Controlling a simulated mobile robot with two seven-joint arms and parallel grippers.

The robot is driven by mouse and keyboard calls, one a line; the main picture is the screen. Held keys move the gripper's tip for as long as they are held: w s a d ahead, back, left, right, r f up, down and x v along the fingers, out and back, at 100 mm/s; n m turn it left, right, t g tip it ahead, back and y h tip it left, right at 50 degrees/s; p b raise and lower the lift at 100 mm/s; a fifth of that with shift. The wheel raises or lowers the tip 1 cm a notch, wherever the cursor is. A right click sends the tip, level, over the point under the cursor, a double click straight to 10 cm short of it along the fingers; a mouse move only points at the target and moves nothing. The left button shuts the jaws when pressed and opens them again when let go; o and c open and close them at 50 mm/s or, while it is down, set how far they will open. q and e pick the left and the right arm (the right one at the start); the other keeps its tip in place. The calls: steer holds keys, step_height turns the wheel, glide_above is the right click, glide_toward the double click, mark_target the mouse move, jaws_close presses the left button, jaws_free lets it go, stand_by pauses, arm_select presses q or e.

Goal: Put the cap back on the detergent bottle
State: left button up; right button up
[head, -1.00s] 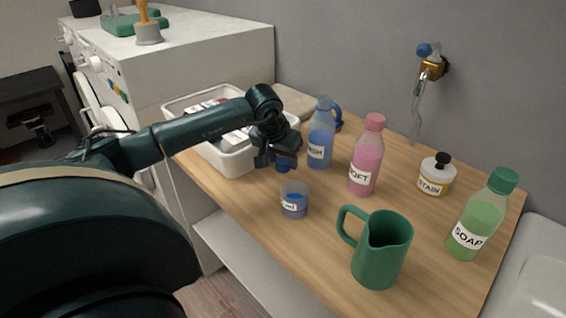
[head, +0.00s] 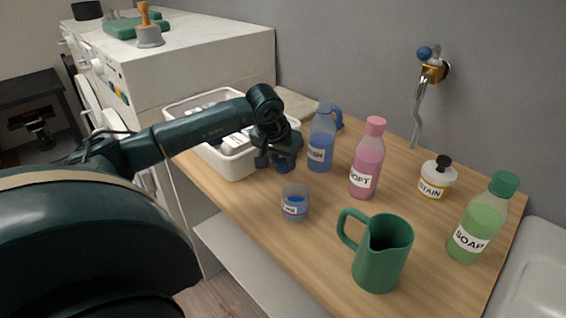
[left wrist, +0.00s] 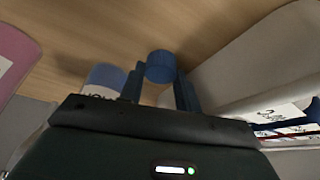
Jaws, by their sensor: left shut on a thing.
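The detergent bottle (head: 321,150) stands upright on the wooden counter, with blue liquid and a WASH label. Its lower part with the label also shows in the left wrist view (left wrist: 104,80). My left gripper (head: 279,161) is left of the bottle, apart from it, above the counter. It is shut on the blue cap (left wrist: 160,66), held between the two fingertips. In the head view the cap is partly hidden by the fingers. The bottle's mouth is too small to make out clearly. My right gripper is not in view.
A clear cup (head: 295,204) with blue liquid stands in front of my left gripper. A pink bottle (head: 367,165), a white jar (head: 436,178), a green jug (head: 381,258) and a green soap bottle (head: 478,225) stand rightward. A white basket (head: 237,165) is behind the gripper.

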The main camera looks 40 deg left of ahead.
mark_target(282, 163)
arm_select(q)
step_height(282, 163, up, 10)
steer(key=shift+f, duration=0.25)
stand_by(0.4)
